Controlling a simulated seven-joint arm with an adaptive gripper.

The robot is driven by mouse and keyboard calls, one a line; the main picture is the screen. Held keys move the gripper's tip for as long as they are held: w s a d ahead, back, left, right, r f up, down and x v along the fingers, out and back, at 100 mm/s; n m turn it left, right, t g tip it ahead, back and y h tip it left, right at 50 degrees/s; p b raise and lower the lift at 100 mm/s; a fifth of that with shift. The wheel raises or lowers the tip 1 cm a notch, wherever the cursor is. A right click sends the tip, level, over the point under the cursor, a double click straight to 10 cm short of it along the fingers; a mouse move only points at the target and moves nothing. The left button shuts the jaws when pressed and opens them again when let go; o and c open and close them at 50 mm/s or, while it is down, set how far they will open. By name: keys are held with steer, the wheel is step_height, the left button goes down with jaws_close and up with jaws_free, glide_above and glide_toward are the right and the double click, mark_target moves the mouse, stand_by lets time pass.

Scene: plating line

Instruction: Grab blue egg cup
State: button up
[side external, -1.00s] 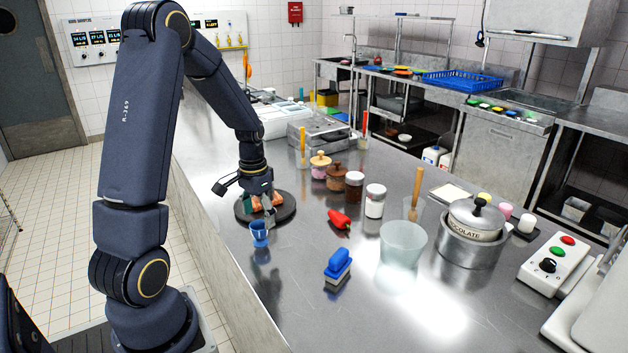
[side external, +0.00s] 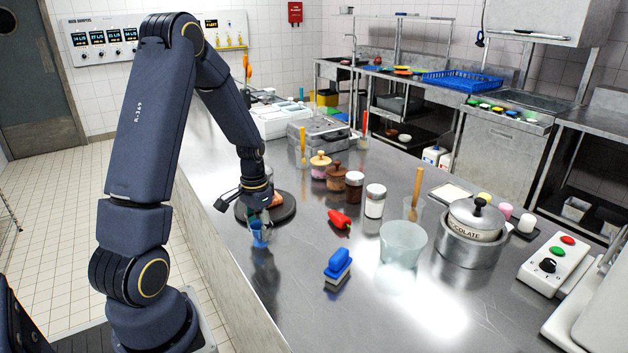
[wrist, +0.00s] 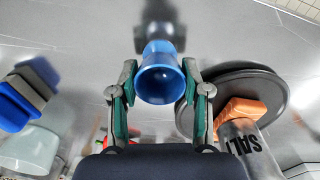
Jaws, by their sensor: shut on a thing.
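The blue egg cup (side external: 260,235) stands near the counter's left edge, in front of the dark round board. In the wrist view the egg cup (wrist: 160,78) sits between my two fingertips, its open mouth facing the camera. My gripper (side external: 262,222) reaches down over the egg cup from behind. In the wrist view my gripper (wrist: 160,85) has one finger on each side of the cup, shut on it. I cannot tell whether the cup's foot is touching the counter.
The dark round board (side external: 284,213) lies right behind the gripper, bearing an orange item (wrist: 241,109) and a shaker marked SALT (wrist: 245,145).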

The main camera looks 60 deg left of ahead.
steer(key=shift+c, duration=1.4)
steer(key=shift+r, duration=0.1)
